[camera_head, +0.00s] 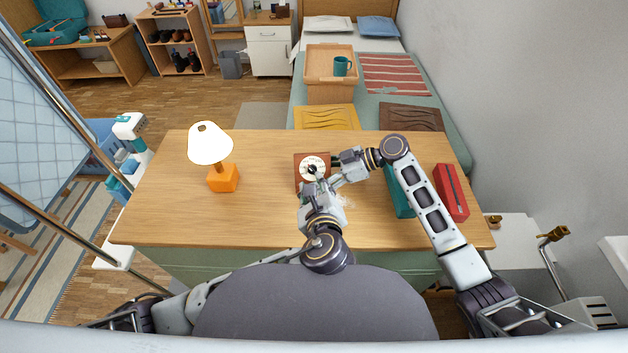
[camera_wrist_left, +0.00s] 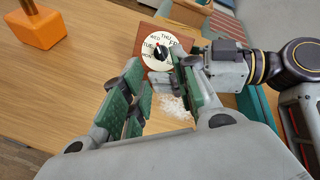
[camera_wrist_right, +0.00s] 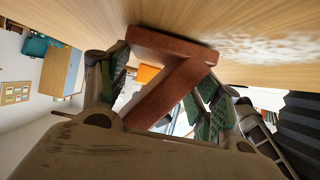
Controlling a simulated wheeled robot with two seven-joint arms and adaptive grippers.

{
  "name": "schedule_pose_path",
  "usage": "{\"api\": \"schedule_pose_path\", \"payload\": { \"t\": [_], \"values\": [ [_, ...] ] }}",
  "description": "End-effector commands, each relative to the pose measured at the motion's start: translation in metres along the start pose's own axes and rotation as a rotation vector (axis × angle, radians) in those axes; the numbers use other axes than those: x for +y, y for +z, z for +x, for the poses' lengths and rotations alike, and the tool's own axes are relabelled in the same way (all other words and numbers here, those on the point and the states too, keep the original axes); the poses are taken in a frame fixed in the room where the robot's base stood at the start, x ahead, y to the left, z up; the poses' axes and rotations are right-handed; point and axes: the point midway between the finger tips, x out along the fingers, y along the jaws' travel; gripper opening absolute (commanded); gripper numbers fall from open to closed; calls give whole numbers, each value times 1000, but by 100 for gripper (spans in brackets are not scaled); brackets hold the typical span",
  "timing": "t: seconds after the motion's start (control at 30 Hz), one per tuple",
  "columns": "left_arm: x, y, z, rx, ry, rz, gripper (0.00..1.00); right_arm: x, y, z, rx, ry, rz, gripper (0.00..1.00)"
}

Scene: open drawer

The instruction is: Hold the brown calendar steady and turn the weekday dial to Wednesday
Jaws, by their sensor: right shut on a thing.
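The brown calendar (camera_head: 298,160) stands on the desk with its white weekday dial (camera_head: 318,160) facing me. In the left wrist view the dial (camera_wrist_left: 155,62) shows TUE, WED, THU and part of FRI, around a dark centre knob (camera_wrist_left: 160,51). The exact pointer setting is too small to tell. My left gripper (camera_wrist_left: 158,68) is open in front of the dial, fingers apart; its right finger covers part of the dial's right side. My right gripper (camera_wrist_right: 160,92) is shut on the calendar (camera_wrist_right: 165,95) from its right side, with the slanted brown frame between its fingers.
An orange lamp (camera_head: 222,179) stands at the desk's left. A teal case (camera_head: 400,200) and a red box (camera_head: 452,192) lie to the right, close to my right arm. The wooden desk (camera_head: 260,215) is clear between lamp and calendar.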

Motion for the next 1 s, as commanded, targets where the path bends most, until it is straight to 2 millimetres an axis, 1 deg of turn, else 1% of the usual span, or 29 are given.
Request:
{"api": "schedule_pose_path", "payload": {
  "t": [0.1, 0.3, 0.73, 0.77, 0.8, 0.93, 1.0],
  "values": [
    [-1, -1, -14, 1, -2, -1, 29, 0, -1, 0, 1, 1, -1, 51],
    [0, 0, -26, 0, -1, -2, 29, 0, -1, 0, 1, 1, -1, 51],
    [0, 0, -28, 0, 0, -1, 29, 0, -1, 0, 1, 1, -1, 51],
    [0, 0, -28, 0, 0, -1, 29, 0, -1, 0, 1, 1, -1, 67],
    [0, 0, -28, 0, 0, -1, 29, 0, -1, 0, 1, 1, -1, 72],
    [0, 0, -28, 0, 0, 0, 29, 0, -1, 0, 1, 0, -1, 89],
    [0, 0, -28, 0, 0, 0, 29, 0, -1, 0, 1, 0, -1, 89]
  ]
}}
